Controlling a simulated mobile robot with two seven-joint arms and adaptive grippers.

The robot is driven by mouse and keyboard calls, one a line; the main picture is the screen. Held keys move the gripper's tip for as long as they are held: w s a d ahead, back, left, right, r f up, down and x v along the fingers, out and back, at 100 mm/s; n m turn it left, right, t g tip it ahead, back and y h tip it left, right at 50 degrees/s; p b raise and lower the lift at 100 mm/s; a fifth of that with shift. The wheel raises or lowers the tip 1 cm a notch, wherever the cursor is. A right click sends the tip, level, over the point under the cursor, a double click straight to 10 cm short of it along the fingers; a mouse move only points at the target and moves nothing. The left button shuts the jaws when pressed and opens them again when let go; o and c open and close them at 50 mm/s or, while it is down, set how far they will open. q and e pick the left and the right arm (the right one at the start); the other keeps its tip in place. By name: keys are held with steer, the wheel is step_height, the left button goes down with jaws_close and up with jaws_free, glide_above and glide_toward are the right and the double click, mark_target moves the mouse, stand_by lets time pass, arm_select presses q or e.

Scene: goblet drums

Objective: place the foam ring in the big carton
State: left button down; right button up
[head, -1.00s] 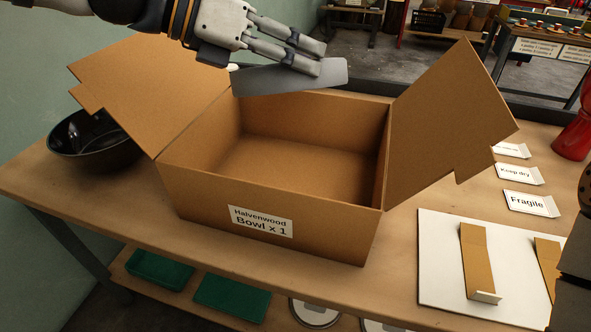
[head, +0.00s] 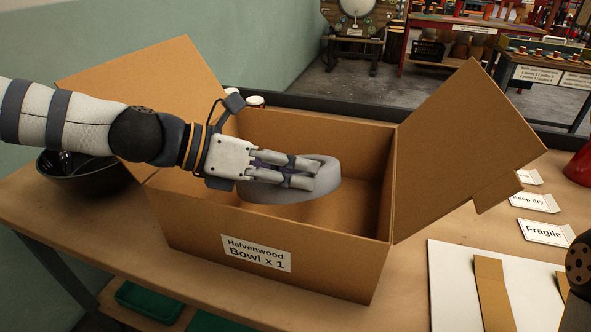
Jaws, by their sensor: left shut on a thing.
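The big carton (head: 258,284) stands open on the workbench, with a white label reading "Halvenwood Bowl x 1" on its front. The grey foam ring (head: 321,178) is held by my left gripper (head: 315,175), which is shut on it. The ring is over the carton's opening, seemingly within its upper part; I cannot tell whether it touches the carton floor. The gripper and fingers hide part of the ring. Of my right arm only a dark part shows at the right edge; its gripper is out of view.
The carton's left flap (head: 150,78) and right flap (head: 470,150) stand splayed outward. A black bowl (head: 85,178) sits left of the carton, partly behind my arm. Label cards such as "Fragile" (head: 544,233) and a white board (head: 450,290) with cardboard strips lie to the right.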

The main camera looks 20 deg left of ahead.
arm_select(q)
steer(key=shift+f, duration=0.55)
arm_select(e)
steer(key=shift+s+f, duration=0.15)
arm_select(q)
steer(key=c, duration=1.4)
jaws_free()
steer(key=shift+o, duration=0.2)
steer(key=shift+r, duration=0.1)
